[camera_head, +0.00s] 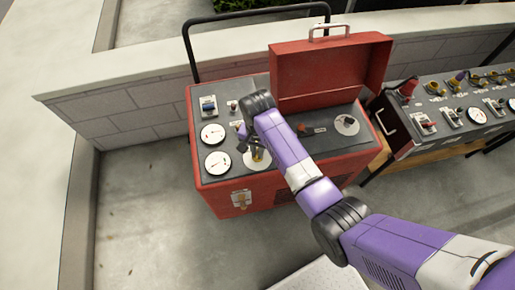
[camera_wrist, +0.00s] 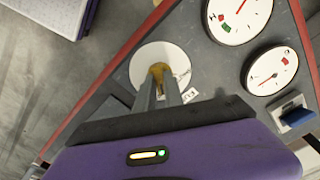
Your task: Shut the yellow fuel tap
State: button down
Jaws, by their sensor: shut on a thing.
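The yellow fuel tap (camera_wrist: 160,73) sits on a round white plate (camera_wrist: 143,57) on the grey panel of a red machine. In the wrist view my gripper (camera_wrist: 165,84) reaches down to the tap, with its two fingers on either side of it, shut on it. The fingers hide part of the tap, so its exact angle is hard to tell. In the head view the tap (camera_head: 257,156) shows as a small yellow spot beside my gripper (camera_head: 250,148), partly covered by my arm.
Two white gauges (camera_head: 217,162) lie left of the tap, with a blue switch (camera_head: 208,105) behind them. The red machine (camera_head: 215,200) has a raised red lid (camera_head: 325,72) at the back. A second panel (camera_head: 465,125) with several knobs stands at the right.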

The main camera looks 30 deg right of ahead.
jog(key=n+p, duration=0.1)
jog(key=n, duration=0.2)
jog(key=shift+r+n+p, duration=0.15)
jog(key=shift+n+p, duration=0.25)
jog(key=n+p, duration=0.1)
jog(key=n, duration=0.2)
jog(key=shift+n, duration=0.3)
jog(key=n+p, duration=0.1)
jog(key=n, duration=0.2)
jog(key=shift+n, duration=0.3)
jog(key=shift+n+p, duration=0.6)
jog(key=shift+n, duration=1.5)
jog(key=shift+w, duration=0.1)
jog(key=c, duration=1.4)
grip_release()
jog(key=shift+c, duration=0.2)
